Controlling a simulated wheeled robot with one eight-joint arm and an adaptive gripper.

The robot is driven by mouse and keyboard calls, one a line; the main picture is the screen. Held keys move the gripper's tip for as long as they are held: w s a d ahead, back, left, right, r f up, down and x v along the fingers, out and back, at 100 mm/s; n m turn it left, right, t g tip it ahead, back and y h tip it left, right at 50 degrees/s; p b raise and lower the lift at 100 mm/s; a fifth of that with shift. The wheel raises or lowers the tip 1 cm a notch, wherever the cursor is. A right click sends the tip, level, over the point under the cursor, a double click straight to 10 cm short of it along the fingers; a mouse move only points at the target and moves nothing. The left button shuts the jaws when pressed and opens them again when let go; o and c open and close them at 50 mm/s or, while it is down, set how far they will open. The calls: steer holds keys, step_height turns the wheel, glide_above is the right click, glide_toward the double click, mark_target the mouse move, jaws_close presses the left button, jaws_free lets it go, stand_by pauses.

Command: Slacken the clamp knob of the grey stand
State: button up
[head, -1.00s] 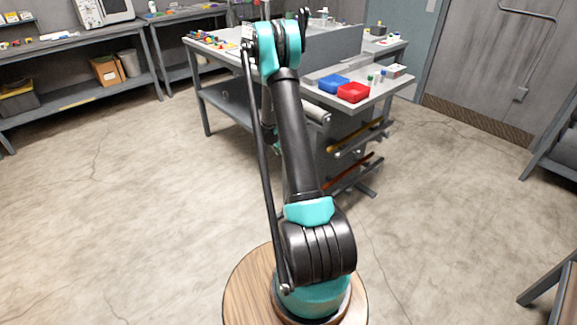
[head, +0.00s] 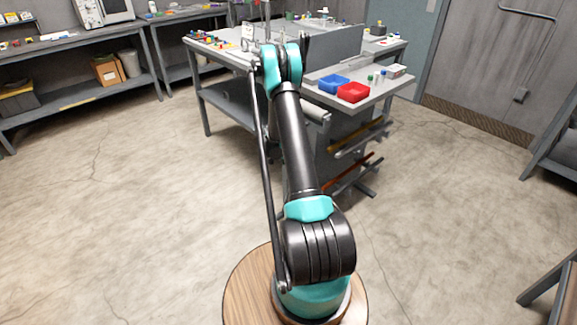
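My arm reaches away from me to the grey workbench (head: 222,62). A small dark part just past my arm's teal elbow may be my gripper (head: 305,42), mostly hidden behind the arm; its fingers cannot be made out. A thin upright post (head: 267,12) rises from the bench top behind the elbow. It may belong to the grey stand, but its base is hidden and no clamp knob can be made out at this size.
A blue bin (head: 333,84) and a red bin (head: 353,92) sit on the bench's near right shelf, beside small bottles. A grey upright panel (head: 335,47) stands behind them. Shelving (head: 80,95) lines the left wall. The floor around the bench is clear.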

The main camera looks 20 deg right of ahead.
steer(key=c, duration=0.9)
steer(key=shift+w+a+g+h, duration=0.15)
steer(key=shift+w+g+h, duration=0.15)
steer(key=shift+g, duration=0.6)
steer(key=shift+c, duration=0.2)
steer(key=shift+n+g+h, duration=0.5)
steer(key=shift+g, duration=0.7)
steer(key=o, duration=1.2)
steer(key=shift+c, duration=0.2)
steer(key=v, duration=1.2)
